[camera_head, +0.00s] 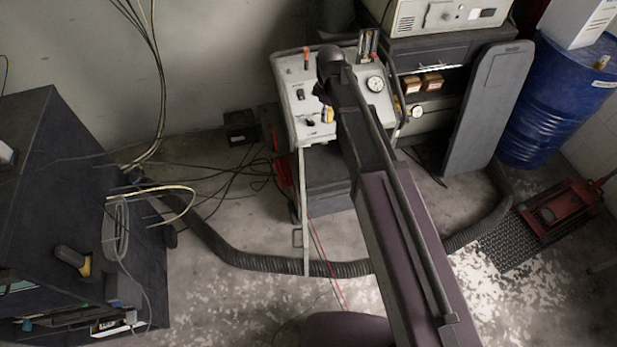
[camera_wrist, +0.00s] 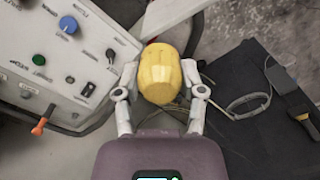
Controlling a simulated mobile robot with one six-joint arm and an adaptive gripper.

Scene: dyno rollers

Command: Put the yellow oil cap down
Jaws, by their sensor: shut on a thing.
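The yellow oil cap (camera_wrist: 160,74) is a rounded, ribbed yellow piece in the middle of the wrist view. My gripper (camera_wrist: 160,80) is shut on it, with one pale finger on each side. The cap is held in the air, and the floor shows around and below it. In the head view a small yellow patch (camera_head: 327,115), apparently the cap, shows beyond my arm in front of the pale control panel. My arm hides most of the gripper there.
The control panel (camera_wrist: 65,50) with knobs is close on the left in the wrist view; its cart also stands at the head view's centre. A dark cabinet (camera_head: 60,170) bears a black-and-yellow tool (camera_head: 72,260). A blue drum (camera_head: 560,95) and red jack (camera_head: 560,210) are right.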

